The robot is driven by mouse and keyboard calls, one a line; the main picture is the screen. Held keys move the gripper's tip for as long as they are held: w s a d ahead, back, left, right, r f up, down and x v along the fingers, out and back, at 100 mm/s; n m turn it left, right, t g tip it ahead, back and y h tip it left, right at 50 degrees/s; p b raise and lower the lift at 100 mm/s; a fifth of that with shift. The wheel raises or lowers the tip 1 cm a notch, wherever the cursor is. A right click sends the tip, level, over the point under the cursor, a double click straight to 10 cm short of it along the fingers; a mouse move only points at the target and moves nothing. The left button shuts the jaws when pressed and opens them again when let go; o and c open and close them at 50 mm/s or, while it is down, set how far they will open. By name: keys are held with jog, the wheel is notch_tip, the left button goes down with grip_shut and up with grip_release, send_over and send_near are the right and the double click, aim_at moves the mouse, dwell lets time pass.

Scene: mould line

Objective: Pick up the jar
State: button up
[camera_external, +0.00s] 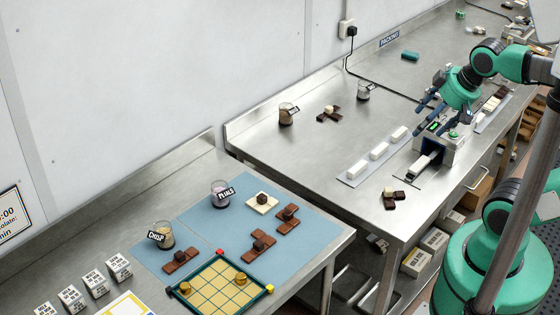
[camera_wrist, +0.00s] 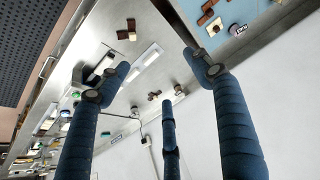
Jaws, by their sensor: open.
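Several small glass jars with dark labels stand on the benches; the frames do not show which one is meant. A jar of brown filling (camera_external: 286,116) and a clear jar (camera_external: 363,92) stand on the far steel bench. A jar labelled PETALS (camera_external: 219,197) and one labelled CRISP (camera_external: 165,238) stand on a blue mat. The PETALS jar shows top right in the wrist view (camera_wrist: 236,29). My gripper (camera_external: 430,99) is open, its blue fingers spread above the far bench, right of the clear jar. Its fingers also show in the wrist view (camera_wrist: 160,73), with nothing between them.
A small machine (camera_external: 440,142) stands beneath my gripper. A long tray with white blocks (camera_external: 355,174) lies left of it. Chocolate pieces (camera_external: 329,114) sit between the far-bench jars. The blue mat (camera_external: 185,220) holds chocolates and a gridded tray (camera_external: 222,285). A black cable (camera_external: 385,95) crosses the bench.

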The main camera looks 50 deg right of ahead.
jog(key=w+d+r+p, duration=0.1)
jog(key=w+r+p, duration=0.15)
jog(key=w, duration=0.55)
jog(key=w+d+r+p, duration=0.1)
jog(key=w+d+r, duration=0.15)
jog(key=w, duration=0.55)
jog(key=m+g+h+p, duration=0.1)
jog(key=m+p, duration=0.2)
jog(key=p, duration=0.6)
send_over(291, 110)
jog(key=s+a, duration=0.1)
jog(key=s, duration=0.2)
notch_tip(291, 110, down, 27)
jog(key=shift+s+r, duration=0.15)
jog(key=shift+r, duration=0.05)
jog(key=shift+f, duration=0.1)
jog(key=shift+p+x, duration=0.3)
jog(key=shift+x, duration=3.9)
